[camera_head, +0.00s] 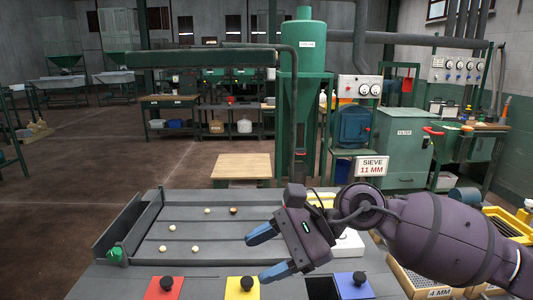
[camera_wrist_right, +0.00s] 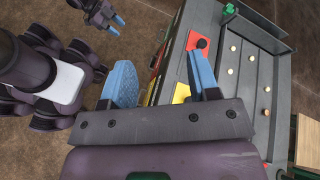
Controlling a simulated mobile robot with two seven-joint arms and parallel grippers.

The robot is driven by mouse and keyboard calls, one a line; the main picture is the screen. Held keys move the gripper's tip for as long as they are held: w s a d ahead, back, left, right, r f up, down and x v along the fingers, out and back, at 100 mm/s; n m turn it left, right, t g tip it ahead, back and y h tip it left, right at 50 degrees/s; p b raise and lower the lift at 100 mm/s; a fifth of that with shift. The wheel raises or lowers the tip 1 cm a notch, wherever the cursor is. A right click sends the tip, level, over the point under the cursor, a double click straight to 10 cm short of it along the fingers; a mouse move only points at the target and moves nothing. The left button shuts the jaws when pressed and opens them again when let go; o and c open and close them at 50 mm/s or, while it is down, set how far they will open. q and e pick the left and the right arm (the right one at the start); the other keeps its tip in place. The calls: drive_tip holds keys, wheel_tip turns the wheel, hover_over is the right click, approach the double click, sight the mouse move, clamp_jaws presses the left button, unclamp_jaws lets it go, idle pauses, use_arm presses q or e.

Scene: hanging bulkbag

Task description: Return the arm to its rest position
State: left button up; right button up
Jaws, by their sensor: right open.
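My right arm (camera_head: 440,235) comes in from the right in the head view and reaches over the dark sorting table (camera_head: 180,255). Its right gripper (camera_head: 268,252) has two blue fingers spread apart with nothing between them, above the table. In the right wrist view the same right gripper (camera_wrist_right: 163,82) is open and empty, with the table beyond it. My left gripper (camera_wrist_right: 116,25) shows small at the top left of the wrist view, away from the table; its opening is too small to judge. It is not in the head view.
Red (camera_head: 164,288), yellow (camera_head: 242,288) and blue (camera_head: 353,286) plates with black knobs line the table's near edge. Several small pale balls (camera_head: 194,249) lie in its grooves. Yellow-edged crates (camera_head: 420,284) stand right, under my arm. A green post and pipe (camera_head: 290,110) rise behind.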

drive_tip(key=w+d+r+m+t+y, duration=0.1)
drive_tip(key=w+r+m+t+y, duration=0.25)
drive_tip(key=m, duration=0.85)
drive_tip(key=w+d+r+m+t+y, duration=0.15)
drive_tip(key=m+t+y, duration=0.45)
drive_tip(key=m, duration=0.6)
drive_tip(key=w+d+f+m+t+h, duration=0.2)
drive_tip(key=d+f+m+t+h, duration=0.4)
drive_tip(key=m, duration=0.6)
drive_tip(key=w+d+f+m+t+h, duration=0.3)
drive_tip(key=d+f+m+t+h, duration=0.2)
drive_tip(key=f+m+h, duration=0.5)
drive_tip(key=s+d+f+m+g+h, duration=0.2)
drive_tip(key=s+d+f+m, duration=0.4)
drive_tip(key=s+f, duration=0.3)
drive_tip(key=s+d+f+m+g+h, duration=0.3)
drive_tip(key=s+d+f+m, duration=0.4)
drive_tip(key=f, duration=0.8)
drive_tip(key=s, duration=0.2)
drive_tip(key=shift+s+m, duration=0.3)
drive_tip(key=shift+s, duration=0.05)
drive_tip(key=s+f, duration=0.1)
drive_tip(key=s, duration=0.1)
drive_tip(key=s+d+f+g+h, duration=0.1)
drive_tip(key=s+f, duration=0.1)
drive_tip(key=s, duration=0.1)
drive_tip(key=s+f+m+g, duration=0.1)
drive_tip(key=s, duration=0.2)
drive_tip(key=shift+d+f, duration=0.15)
drive_tip(key=shift+c, duration=0.3)
